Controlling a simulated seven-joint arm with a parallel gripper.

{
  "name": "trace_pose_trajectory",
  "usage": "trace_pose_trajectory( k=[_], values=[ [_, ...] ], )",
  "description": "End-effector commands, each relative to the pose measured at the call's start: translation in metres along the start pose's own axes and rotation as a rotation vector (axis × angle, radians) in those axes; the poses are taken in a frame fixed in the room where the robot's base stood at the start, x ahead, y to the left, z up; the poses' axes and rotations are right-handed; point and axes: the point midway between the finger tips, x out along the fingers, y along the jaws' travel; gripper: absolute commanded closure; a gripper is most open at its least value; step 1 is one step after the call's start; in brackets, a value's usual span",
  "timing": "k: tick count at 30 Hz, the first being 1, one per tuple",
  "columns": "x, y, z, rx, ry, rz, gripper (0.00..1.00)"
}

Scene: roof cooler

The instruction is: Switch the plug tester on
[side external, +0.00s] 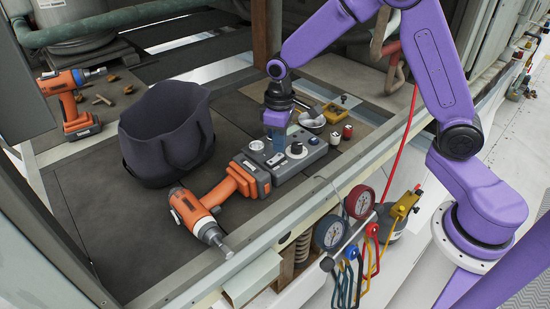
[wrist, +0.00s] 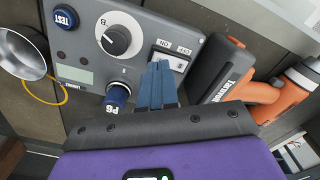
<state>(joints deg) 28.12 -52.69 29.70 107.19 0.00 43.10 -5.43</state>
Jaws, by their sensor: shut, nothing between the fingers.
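The plug tester is a grey box (side external: 308,152) on the dark work surface in the side view. In the wrist view its panel (wrist: 85,75) carries a round dial (wrist: 115,38), a blue TEST button (wrist: 66,18), a small display (wrist: 74,79) and a blue plug-like part (wrist: 118,94). A pale rocker switch (wrist: 178,62) has ON and OFF labels beside it; its position is unclear. My gripper (wrist: 159,66) points down at the tester with its blue fingers together and empty. The fingertips overlap the switch's ON-side edge; contact cannot be told. In the side view my gripper (side external: 275,145) hides part of the box.
An orange drill (side external: 205,205) lies close beside the tester, its battery (wrist: 215,65) near the switch side. A dark open bag (side external: 165,140) stands left. Gauges (side external: 345,215) hang at the front edge.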

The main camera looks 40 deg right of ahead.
Motion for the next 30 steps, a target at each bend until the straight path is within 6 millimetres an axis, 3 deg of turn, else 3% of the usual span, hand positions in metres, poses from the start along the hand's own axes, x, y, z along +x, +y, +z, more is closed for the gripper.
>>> trace_pose_trajectory(
  k=[30],
  values=[
    [0.0091,0.0001,-0.0002,0.0,0.0,0.0,1.0]
  ],
)
